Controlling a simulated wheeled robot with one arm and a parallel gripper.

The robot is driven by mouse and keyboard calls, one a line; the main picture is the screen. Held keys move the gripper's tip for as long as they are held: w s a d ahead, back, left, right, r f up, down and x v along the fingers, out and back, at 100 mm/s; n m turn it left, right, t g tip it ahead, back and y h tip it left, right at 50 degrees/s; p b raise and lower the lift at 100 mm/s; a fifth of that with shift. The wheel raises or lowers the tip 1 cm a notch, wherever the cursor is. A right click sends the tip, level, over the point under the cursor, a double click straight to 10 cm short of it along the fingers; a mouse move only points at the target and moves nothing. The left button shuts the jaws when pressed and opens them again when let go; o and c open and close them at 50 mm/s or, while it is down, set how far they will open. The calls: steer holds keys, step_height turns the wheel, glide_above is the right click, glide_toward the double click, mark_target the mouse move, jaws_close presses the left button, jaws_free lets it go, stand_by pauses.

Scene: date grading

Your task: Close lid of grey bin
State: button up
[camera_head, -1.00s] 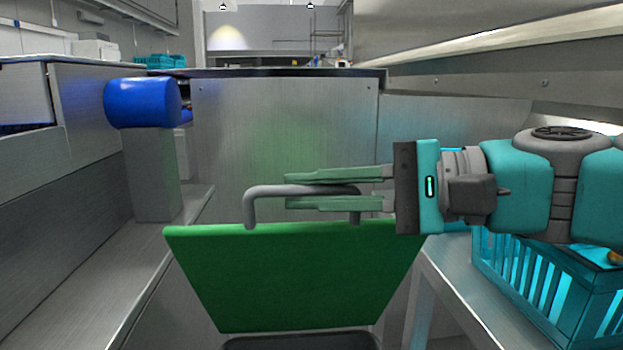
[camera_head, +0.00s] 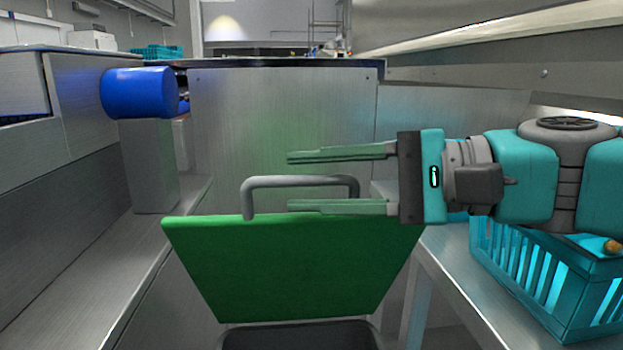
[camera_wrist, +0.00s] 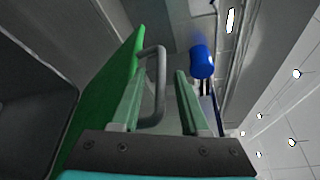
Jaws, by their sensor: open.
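The grey bin (camera_head: 300,335) stands at the bottom of the head view, only its upper rim showing. Its green lid (camera_head: 290,268) is raised and tilted up, with a grey bar handle (camera_head: 300,182) at the top edge. My gripper (camera_head: 288,182) is open, its two pale green fingers apart, one above and one below the level of the handle's bar. In the wrist view the handle (camera_wrist: 158,85) lies between the open fingers (camera_wrist: 158,88), beside the green lid (camera_wrist: 120,85). The dark opening of the bin (camera_wrist: 35,115) shows at the left there.
A teal crate (camera_head: 555,280) stands on a metal table at the right, close below my arm. A blue rounded object (camera_head: 138,93) sits on a grey post at the left. A steel panel (camera_head: 280,120) stands behind the lid.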

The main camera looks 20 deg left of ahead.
steer(key=d, duration=0.7)
steer(key=shift+w+r, duration=0.45)
steer(key=shift+d, duration=0.1)
